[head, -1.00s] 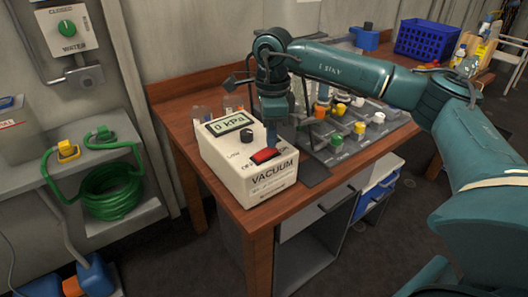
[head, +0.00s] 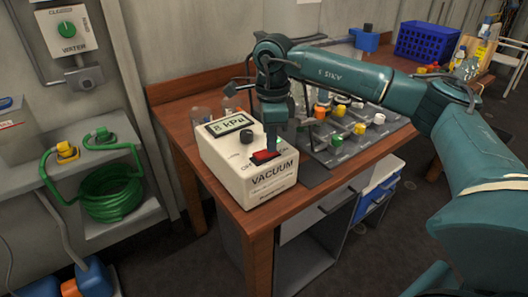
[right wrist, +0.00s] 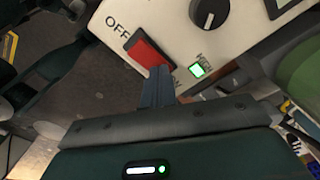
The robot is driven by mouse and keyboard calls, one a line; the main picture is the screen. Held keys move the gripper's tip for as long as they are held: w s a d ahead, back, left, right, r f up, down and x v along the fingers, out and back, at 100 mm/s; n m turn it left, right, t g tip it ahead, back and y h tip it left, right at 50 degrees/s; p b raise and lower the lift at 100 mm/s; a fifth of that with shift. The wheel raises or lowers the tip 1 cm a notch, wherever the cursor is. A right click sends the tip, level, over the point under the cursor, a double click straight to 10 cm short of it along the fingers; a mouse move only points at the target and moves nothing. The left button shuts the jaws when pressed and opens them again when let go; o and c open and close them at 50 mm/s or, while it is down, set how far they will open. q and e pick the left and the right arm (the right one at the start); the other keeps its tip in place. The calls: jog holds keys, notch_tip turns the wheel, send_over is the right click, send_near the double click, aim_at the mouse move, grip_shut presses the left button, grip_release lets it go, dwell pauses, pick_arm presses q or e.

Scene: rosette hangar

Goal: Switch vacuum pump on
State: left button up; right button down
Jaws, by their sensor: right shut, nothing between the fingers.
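The vacuum pump (head: 247,165) is a white box labelled VACUUM on the front left of the wooden bench. Its display (head: 230,124) appears to read 8 kPa. The red rocker switch (head: 263,157) is on its top face and also shows in the right wrist view (right wrist: 148,55), with OFF printed at one end. A green lamp (right wrist: 197,70) beside it is lit. My right gripper (head: 273,149) is shut and empty, pointing down. Its fingertips (right wrist: 160,73) are at the switch end away from OFF and partly hide it; contact is unclear. My left gripper is not in view.
A dark knob (head: 246,136) is on the pump. A panel with coloured valve knobs (head: 338,139) stands right of it, close to my right arm. A blue crate (head: 427,41) stands farther back. A green hose (head: 110,198) lies coiled on the left shelf.

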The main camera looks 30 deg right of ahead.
notch_tip(320, 180, up, 7)
jog(key=p, duration=0.5)
jog(key=shift+f, duration=0.1)
dwell(0.5)
